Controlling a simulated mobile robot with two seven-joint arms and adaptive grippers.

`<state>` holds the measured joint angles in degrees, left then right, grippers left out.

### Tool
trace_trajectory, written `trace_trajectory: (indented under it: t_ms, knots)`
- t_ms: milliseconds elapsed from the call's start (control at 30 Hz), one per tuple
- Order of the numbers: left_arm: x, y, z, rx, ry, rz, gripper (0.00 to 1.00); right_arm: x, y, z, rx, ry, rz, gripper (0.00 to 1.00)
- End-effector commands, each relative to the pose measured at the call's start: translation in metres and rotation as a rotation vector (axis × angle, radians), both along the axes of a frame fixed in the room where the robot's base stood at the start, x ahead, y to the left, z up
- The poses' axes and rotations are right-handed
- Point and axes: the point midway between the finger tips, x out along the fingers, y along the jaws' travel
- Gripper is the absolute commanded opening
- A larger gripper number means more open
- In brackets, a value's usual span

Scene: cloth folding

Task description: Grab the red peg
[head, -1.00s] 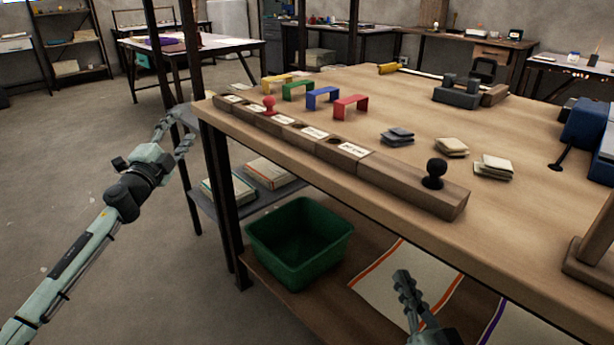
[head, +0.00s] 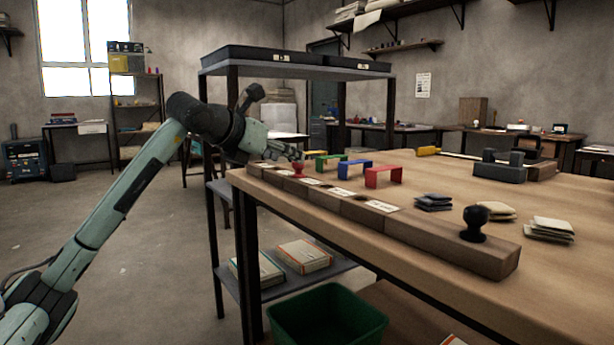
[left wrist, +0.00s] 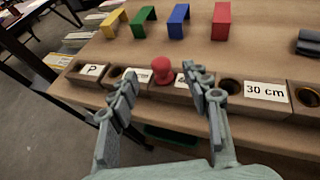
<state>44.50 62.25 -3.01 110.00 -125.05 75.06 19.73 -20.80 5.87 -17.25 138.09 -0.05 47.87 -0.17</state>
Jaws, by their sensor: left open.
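The red peg (head: 298,169) stands upright in the wooden holed rail (head: 425,235) along the table's front edge, towards the rail's far left end. In the left wrist view the red peg (left wrist: 162,70) shows its round knob in the upper middle, between labelled blocks. My left gripper (head: 288,150) is at the rail's far end, close to the red peg. In the left wrist view my left gripper (left wrist: 164,84) is open, with its fingers on either side of the peg in the picture. I cannot tell whether they touch it; nothing is gripped. My right gripper is out of view.
A black peg (head: 474,222) stands at the rail's near end. Green (head: 330,162), blue (head: 355,167) and red (head: 384,177) arches stand behind the rail, with a yellow arch (left wrist: 114,22) beside them. Folded cloths (head: 548,230) lie to the right. A green bin (head: 325,315) is below.

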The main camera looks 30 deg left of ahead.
Motion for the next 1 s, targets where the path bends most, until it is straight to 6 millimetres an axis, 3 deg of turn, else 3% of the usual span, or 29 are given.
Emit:
trace_trajectory:
  t_ms: [400,733,1000]
  knots:
    - [0.052,-0.001,-0.023,-0.006,0.000,-0.004,0.48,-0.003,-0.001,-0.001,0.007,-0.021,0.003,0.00]
    - [0.059,-0.001,-0.026,-0.003,-0.001,-0.004,0.48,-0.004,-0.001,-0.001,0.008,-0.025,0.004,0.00]
    - [0.059,-0.001,-0.026,-0.003,-0.001,-0.004,0.15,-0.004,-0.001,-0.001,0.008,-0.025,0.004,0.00]
